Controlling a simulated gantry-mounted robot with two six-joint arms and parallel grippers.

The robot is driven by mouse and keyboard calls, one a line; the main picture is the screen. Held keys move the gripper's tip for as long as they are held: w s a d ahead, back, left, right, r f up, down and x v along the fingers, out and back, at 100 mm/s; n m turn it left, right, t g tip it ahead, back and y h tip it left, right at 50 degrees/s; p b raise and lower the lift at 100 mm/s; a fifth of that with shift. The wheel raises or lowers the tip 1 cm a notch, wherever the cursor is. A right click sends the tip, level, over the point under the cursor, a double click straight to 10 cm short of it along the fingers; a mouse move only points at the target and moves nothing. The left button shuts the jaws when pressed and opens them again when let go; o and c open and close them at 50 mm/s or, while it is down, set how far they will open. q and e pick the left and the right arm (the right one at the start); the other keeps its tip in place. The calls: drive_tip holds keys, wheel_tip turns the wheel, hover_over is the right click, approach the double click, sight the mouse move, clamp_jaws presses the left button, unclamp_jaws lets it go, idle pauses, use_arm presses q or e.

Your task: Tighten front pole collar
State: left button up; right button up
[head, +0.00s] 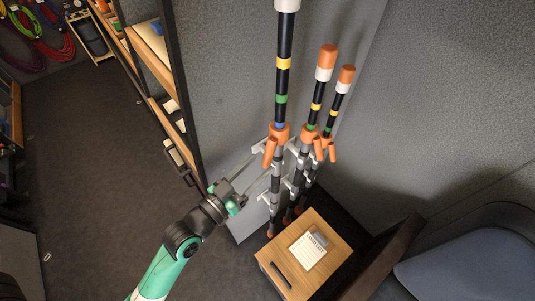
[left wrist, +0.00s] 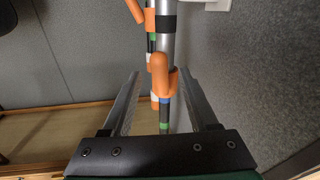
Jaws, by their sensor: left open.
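The front pole (head: 284,82) stands upright, leftmost and largest of three in the head view, with yellow, green and blue bands. Its orange collar (head: 280,131) has an orange lever (head: 269,152) sticking out at an angle on its left side. My left gripper (head: 265,161) is open, its two fingers reaching toward this lever from the lower left. In the left wrist view the collar lever (left wrist: 158,75) shows between the open fingertips (left wrist: 159,72), with blue and green bands beyond it. I cannot tell whether a finger touches it. My right gripper is not in view.
Two more poles with orange collars stand behind to the right, one (head: 317,100) near the other (head: 336,108). A grey rack (head: 246,226) holds the poles. A wooden cabinet (head: 280,257) with a notepad (head: 307,250) stands below. Shelves (head: 150,75) rise at the left.

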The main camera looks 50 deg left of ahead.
sight(264, 161)
use_arm(q)
drive_tip(key=w, duration=0.4)
drive_tip(key=shift+a, duration=0.25)
clamp_jaws()
idle(1.1)
